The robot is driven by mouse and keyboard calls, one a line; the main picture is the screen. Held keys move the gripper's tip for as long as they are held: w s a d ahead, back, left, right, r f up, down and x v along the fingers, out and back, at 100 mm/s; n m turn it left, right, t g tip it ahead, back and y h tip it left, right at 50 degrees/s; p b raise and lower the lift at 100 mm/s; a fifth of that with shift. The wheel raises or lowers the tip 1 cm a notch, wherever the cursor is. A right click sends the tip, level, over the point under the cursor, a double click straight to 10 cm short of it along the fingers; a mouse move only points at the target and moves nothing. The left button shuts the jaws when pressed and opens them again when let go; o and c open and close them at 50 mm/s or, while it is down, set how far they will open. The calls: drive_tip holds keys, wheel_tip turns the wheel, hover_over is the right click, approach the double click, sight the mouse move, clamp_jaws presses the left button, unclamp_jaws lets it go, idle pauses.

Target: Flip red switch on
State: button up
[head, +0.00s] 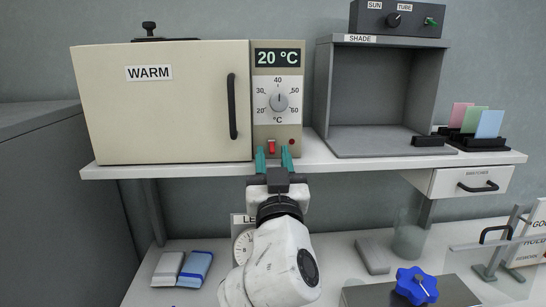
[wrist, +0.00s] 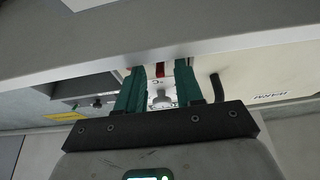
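The red switch (head: 271,147) sits low on the beige control panel (head: 258,135) of the WARM oven, under the temperature dial (head: 279,101). A small dark red round spot (head: 292,142) is to its right. My gripper (head: 273,157) is just below and in front of the switch, its two teal fingers apart and pointing up at the panel. In the wrist view the red switch (wrist: 160,70) shows in the gap between the fingers (wrist: 160,85), with nothing held. Whether the fingers touch the panel or switch I cannot tell. The display reads 20 °C.
The shelf edge (head: 340,166) runs close under the panel, near my gripper. The oven door handle (head: 232,106) is to the left. The open SHADE box (head: 375,100) stands right, with coloured cards (head: 488,124) beyond. A blue knob (head: 417,286) is on the lower bench.

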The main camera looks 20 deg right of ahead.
clamp_jaws()
idle(0.3)
